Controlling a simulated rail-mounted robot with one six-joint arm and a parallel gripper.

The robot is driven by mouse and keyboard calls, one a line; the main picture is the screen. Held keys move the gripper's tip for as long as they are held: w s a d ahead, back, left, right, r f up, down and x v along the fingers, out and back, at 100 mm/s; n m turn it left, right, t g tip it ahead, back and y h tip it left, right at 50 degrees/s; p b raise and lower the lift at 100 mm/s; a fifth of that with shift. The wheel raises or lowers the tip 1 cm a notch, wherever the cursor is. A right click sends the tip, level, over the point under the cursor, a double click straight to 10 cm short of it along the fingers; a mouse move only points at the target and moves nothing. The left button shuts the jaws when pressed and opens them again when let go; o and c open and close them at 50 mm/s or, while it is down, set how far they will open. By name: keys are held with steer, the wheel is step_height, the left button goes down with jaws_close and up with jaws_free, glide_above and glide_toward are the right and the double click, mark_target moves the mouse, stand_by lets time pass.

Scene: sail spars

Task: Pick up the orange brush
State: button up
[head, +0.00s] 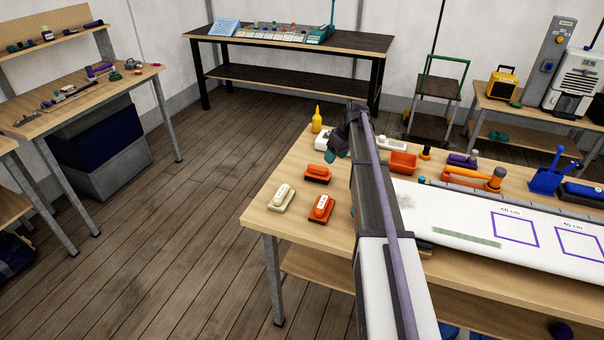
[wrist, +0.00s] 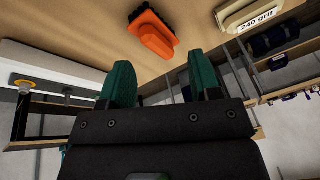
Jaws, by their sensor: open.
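An orange brush (wrist: 153,35) with a dark strip along it lies on the table just beyond my fingertips in the wrist view. In the head view, my gripper (head: 334,155) is to the right of and behind that orange piece, partly hidden by my arm. The brush is apart from the fingers.
A cream block marked 240 grit (wrist: 250,12) lies beside the brush. The head view shows a cream block (head: 283,197) and another orange block with a pale label (head: 321,208) nearby. A yellow bottle (head: 317,120) stands behind. A white board (head: 480,225) covers the table's right part.

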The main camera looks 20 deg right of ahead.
mark_target(318, 166)
steer(key=w+n, duration=0.4)
steer(key=w, duration=0.1)
steer(key=shift+a+r+y, duration=0.3)
steer(key=shift+a, duration=0.1)
steer(key=shift+s+r+n+t, duration=0.1)
steer(key=shift+s+n+t, duration=0.15)
steer(key=shift+n, duration=0.35)
steer(key=shift+s+d, duration=0.1)
steer(key=shift+d, duration=0.15)
steer(key=b+x, duration=0.5)
steer(key=x, duration=0.1)
steer(key=shift+d, duration=0.1)
steer(key=b+x, duration=0.5)
steer(key=shift+f+b, duration=0.25)
steer(key=shift+b, duration=0.05)
steer(key=shift+r, duration=0.25)
steer(key=c, duration=1)
steer(key=shift+r+p, duration=0.1)
steer(key=shift+p, duration=0.2)
